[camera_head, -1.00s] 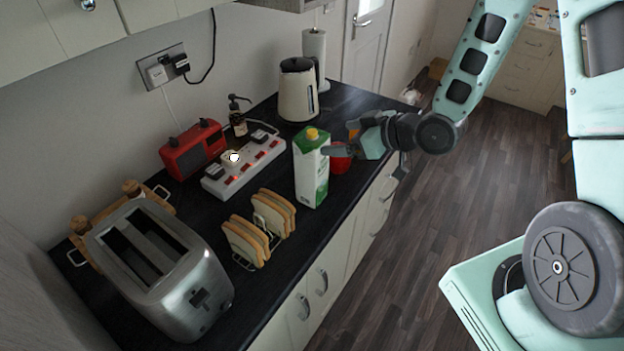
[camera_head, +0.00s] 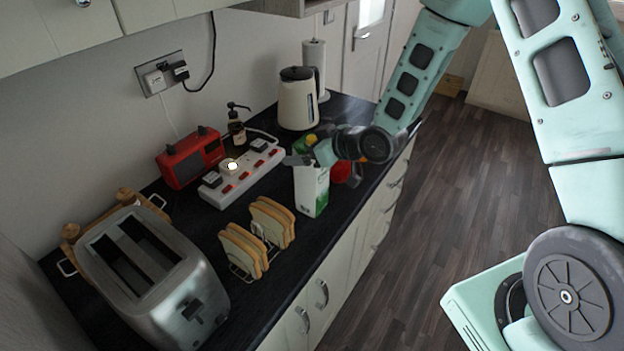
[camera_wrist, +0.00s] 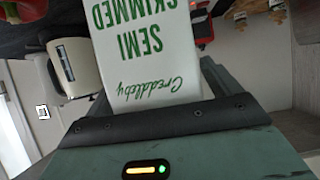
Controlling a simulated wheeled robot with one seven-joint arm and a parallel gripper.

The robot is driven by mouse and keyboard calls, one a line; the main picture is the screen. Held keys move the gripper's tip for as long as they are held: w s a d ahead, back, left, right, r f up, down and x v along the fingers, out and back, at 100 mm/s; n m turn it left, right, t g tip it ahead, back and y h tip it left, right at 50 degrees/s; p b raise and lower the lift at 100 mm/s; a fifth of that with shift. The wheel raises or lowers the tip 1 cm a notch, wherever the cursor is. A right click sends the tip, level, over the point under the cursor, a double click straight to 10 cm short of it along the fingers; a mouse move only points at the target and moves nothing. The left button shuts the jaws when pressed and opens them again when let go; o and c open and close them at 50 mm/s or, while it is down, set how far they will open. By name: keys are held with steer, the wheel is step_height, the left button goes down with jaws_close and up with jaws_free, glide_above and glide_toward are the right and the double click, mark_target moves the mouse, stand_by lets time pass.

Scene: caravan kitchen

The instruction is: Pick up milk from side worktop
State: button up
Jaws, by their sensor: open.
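The milk carton (camera_head: 312,192), white with a green top and yellow cap, stands upright on the dark worktop (camera_head: 335,222). My gripper (camera_head: 305,157) is at its upper part and hides some of it in the head view. The jaws are open. In the wrist view the carton (camera_wrist: 145,55), lettered "semi skimmed" in green, appears upside down close in front of the palm, with dark finger parts beside it. Whether the fingers touch it cannot be told.
A kettle (camera_head: 297,100) and paper towel roll (camera_head: 314,68) stand behind the carton. A red object (camera_head: 340,170) is just right of it. A white power strip (camera_head: 240,175), toast rack with bread (camera_head: 257,238), red radio (camera_head: 190,157) and toaster (camera_head: 152,268) are to the left.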

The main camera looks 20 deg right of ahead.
jaws_close()
steer(key=shift+r, duration=0.1)
steer(key=shift+r, duration=0.1)
